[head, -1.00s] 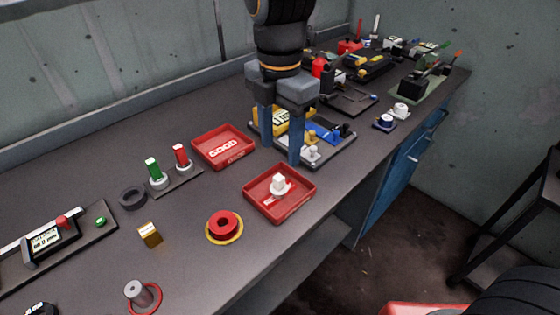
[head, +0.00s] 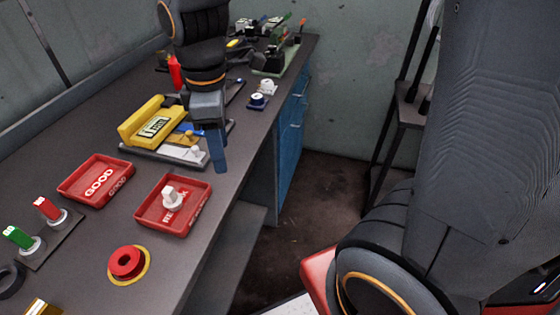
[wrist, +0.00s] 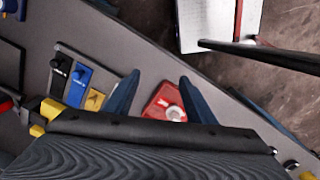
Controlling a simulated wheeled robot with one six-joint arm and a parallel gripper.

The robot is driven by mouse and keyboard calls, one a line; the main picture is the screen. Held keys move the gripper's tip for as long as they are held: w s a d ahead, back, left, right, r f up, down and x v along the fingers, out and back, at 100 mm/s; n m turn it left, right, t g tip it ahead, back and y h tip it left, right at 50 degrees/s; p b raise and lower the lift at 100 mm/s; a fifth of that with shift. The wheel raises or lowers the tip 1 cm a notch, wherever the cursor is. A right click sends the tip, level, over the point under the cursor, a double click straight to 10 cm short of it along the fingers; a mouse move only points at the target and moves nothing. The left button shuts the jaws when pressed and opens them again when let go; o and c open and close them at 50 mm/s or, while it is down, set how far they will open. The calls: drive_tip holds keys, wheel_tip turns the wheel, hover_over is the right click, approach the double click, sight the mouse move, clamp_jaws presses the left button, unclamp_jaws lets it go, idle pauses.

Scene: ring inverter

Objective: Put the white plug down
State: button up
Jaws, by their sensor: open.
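The white plug (head: 172,197) stands in the near red tray (head: 142,217), whose lettering it partly covers. In the wrist view the plug (wrist: 174,113) shows as a pale round shape in the red tray (wrist: 158,101), between the finger outlines and apart from them. My gripper (head: 217,165) is open and empty, beyond and to the right of the tray, near the bench's right edge. In the head view its fingers overlap each other. Both fingers show apart in the wrist view (wrist: 160,85).
A red GOOD tray (head: 70,188) lies left of the plug's tray. A yellow meter (head: 152,122) and a board with a white knobbed block (head: 183,152) stand behind. A red button (head: 127,262) is nearer. The floor (head: 335,190) is right of the bench.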

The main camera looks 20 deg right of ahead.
drive_tip(key=s+d+f+m, duration=0.2)
drive_tip(key=d+m, duration=0.4)
drive_tip(key=m, duration=0.1)
drive_tip(key=s+d+f+m, duration=0.2)
drive_tip(key=d+f+m, duration=0.1)
drive_tip(key=d+m, duration=0.2)
drive_tip(key=shift+d+f+m, duration=0.35)
drive_tip(key=shift+d+m, duration=0.05)
drive_tip(key=shift+m, duration=0.9)
drive_tip(key=shift+c, duration=0.4)
